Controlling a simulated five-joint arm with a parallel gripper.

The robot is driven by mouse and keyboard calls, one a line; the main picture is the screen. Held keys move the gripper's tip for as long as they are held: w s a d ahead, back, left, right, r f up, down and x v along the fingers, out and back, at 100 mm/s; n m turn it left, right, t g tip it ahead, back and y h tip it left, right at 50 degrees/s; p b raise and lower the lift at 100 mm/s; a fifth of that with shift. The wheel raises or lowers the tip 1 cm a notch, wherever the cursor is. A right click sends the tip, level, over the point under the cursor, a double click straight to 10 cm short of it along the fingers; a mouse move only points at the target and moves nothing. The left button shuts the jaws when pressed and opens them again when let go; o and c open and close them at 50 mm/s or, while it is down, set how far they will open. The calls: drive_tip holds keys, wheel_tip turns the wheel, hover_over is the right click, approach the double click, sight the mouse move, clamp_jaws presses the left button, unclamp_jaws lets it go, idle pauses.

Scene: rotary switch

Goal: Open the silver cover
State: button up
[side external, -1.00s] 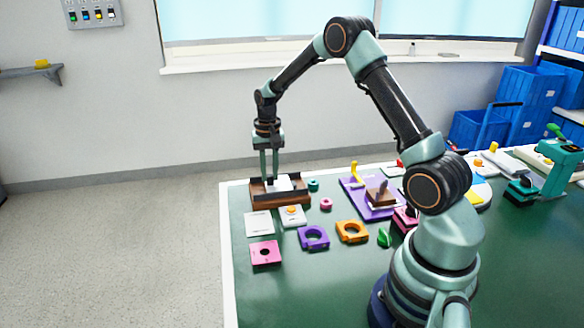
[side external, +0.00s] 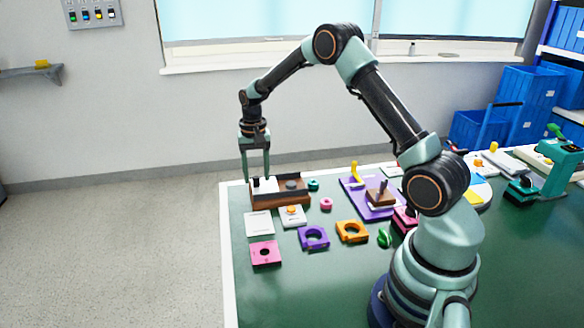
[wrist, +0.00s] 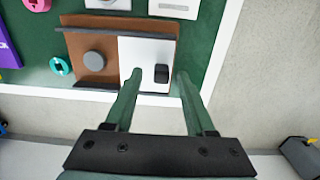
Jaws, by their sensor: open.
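The silver cover (side external: 262,187) is a flat pale plate on a brown wooden base (side external: 290,199), at the left end of the base in the side view. In the wrist view the cover (wrist: 140,50) lies over the right part of the base (wrist: 83,40) and carries a small black handle (wrist: 161,73). A round grey knob (wrist: 94,60) is uncovered beside it; it also shows in the side view (side external: 291,184). My gripper (side external: 254,180) is open. In the wrist view its fingertips (wrist: 160,76) are spread on either side of the handle, with gaps visible.
The table's white edge (side external: 226,240) is close to the base's left end.

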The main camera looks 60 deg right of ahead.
sight(256, 177)
wheel_tip(256, 177, up, 12)
idle(0.4)
drive_tip(key=s+a+r+n+t, duration=0.4)
drive_tip(key=s+a+r+n, duration=0.2)
drive_tip(key=s+a+r, duration=0.55)
drive_tip(key=s+a+f+n+t, duration=0.1)
drive_tip(key=s+a+f+n, duration=0.2)
drive_tip(key=s, duration=0.5)
drive_tip(key=shift+s+f+t, duration=0.15)
drive_tip(key=shift+f+t, duration=0.15)
drive_tip(key=shift+f, duration=0.35)
drive_tip(key=shift+a, duration=0.1)
drive_tip(key=shift+c, duration=0.3)
